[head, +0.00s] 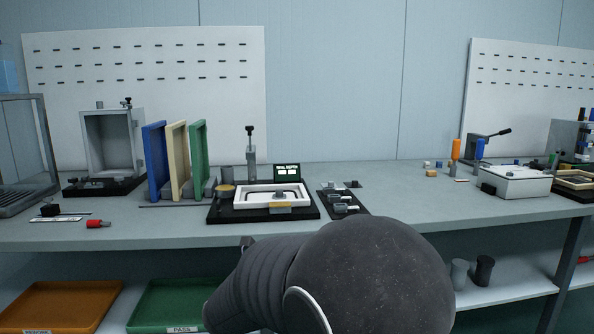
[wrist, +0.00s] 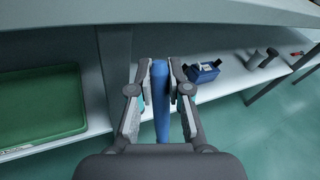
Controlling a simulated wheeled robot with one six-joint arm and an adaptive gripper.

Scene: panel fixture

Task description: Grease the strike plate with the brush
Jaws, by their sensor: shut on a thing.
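My gripper (wrist: 161,66) is shut on a long blue handle (wrist: 161,105) in the wrist view. It is likely the brush; its bristles do not show. The gripper is in front of the bench's lower shelf and below the top's edge. In the head view my arm hides the gripper and the handle. I cannot tell which part is the strike plate.
Blue (head: 154,162), cream (head: 177,160) and green (head: 198,158) panels stand in a rack left of the fixture. A small tray of parts (head: 358,197) lies right of it.

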